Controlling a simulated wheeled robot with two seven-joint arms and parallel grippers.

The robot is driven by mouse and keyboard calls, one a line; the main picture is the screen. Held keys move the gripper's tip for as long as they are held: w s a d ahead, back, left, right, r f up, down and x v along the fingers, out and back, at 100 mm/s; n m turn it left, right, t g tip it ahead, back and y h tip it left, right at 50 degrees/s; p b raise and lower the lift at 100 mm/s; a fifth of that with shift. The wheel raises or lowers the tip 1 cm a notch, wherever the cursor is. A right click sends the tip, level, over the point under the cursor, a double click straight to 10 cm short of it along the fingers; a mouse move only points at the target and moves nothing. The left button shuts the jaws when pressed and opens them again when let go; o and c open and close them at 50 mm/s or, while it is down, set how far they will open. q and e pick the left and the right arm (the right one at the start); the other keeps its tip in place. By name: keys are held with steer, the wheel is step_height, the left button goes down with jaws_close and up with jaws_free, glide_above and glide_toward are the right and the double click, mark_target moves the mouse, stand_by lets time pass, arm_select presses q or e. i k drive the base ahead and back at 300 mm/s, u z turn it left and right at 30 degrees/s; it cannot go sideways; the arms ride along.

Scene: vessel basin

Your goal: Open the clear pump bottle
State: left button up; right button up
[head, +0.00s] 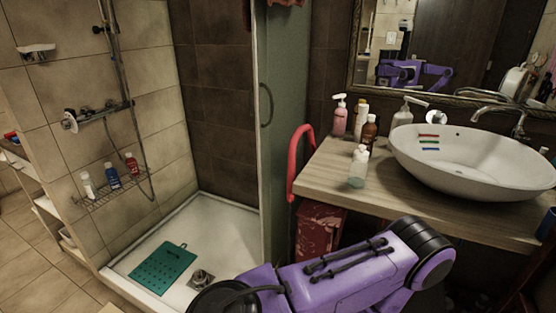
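A small see-through bottle (357,169) with a pale greenish body and a white top stands upright near the front left edge of the wooden counter. Another bottle (403,113) with a white pump head and a pale, translucent-looking body stands behind it, by the left side of the basin. Its lower part is hidden by the basin. I cannot tell for certain which of the two is the clear pump bottle. One of my purple arms crosses the bottom of the view below the counter. Neither gripper shows, and nothing touches either bottle.
The counter (330,172) holds a pink pump bottle (340,117), a brown bottle (369,133) and a white basin (470,160). A red rail (294,165) stands at its left end. The shower tray (225,232) holds a green mat (163,268).

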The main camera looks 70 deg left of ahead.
mark_target(358, 170)
steer(key=u, duration=1.7)
steer(key=k, duration=0.3)
steer(key=u, duration=1)
steer(key=i, duration=0.1)
steer(key=z, duration=0.65)
